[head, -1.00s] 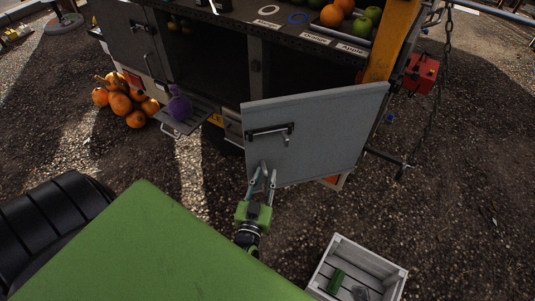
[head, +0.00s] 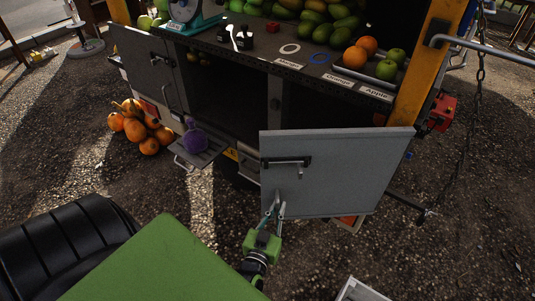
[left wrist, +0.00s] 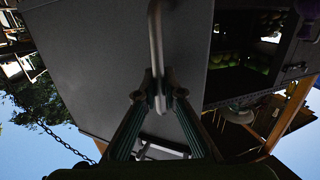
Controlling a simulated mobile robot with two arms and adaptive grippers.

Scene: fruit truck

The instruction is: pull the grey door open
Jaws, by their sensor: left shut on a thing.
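The grey door (head: 345,172) of the truck stands ajar, with a dark opening (head: 320,104) visible above and behind it. A latch with a black bracket (head: 286,161) is on its left part. My left gripper (head: 278,201) is at the lower left of the door, below this latch. In the left wrist view, which is upside down, my left gripper (left wrist: 158,95) is shut on a light bar handle (left wrist: 155,40) on the grey door (left wrist: 95,55). The latch (left wrist: 160,148) shows beyond the fingers. In the head view my fingers largely hide the bar. My right gripper is not in view.
Another grey door (head: 147,65) stands open at the left. A purple object (head: 195,138) sits on a fold-out shelf (head: 208,152), with pumpkins (head: 143,127) on the ground beyond. A white crate (head: 358,291) is at the bottom edge. A chain (head: 479,110) hangs at the right.

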